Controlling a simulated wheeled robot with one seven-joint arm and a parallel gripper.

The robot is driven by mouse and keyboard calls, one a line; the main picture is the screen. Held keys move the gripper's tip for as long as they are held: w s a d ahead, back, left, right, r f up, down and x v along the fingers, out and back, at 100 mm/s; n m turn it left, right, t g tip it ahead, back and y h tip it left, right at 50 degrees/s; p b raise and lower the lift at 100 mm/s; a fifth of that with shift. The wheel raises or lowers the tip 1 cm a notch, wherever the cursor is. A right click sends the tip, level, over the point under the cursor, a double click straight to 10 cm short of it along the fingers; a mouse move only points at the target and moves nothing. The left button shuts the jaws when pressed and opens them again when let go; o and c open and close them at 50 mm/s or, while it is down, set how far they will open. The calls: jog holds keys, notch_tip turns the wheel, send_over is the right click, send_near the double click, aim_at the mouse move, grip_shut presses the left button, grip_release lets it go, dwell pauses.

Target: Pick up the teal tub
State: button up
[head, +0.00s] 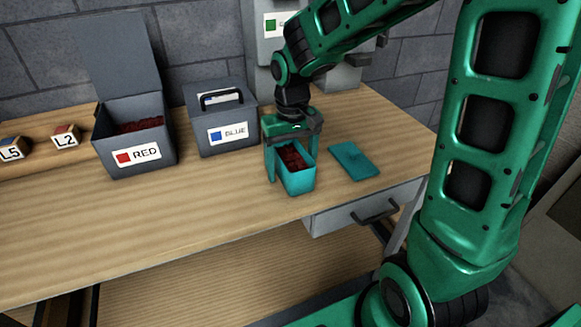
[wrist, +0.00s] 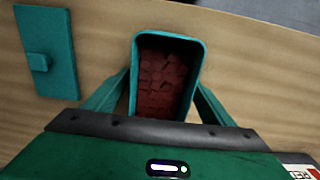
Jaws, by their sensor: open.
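The teal tub (head: 297,182) stands upright on the wooden table near its front edge, without a lid, and holds dark red pieces. It also shows in the wrist view (wrist: 200,54), with red pieces inside. My gripper (head: 283,172) is above the tub with its fingers pointing down. In the wrist view my gripper (wrist: 165,100) has one finger on each side of the tub's near part. The fingers are apart. I cannot tell whether either finger touches the tub wall.
A flat teal lid (head: 354,160) lies right of the tub. The open RED box (head: 135,152) and the closed BLUE box (head: 222,127) stand behind to the left. A grey drawer (head: 365,207) is under the table's front right. The table's left front is clear.

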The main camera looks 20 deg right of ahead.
jog(key=c, duration=1.7)
jog(key=shift+r, duration=0.15)
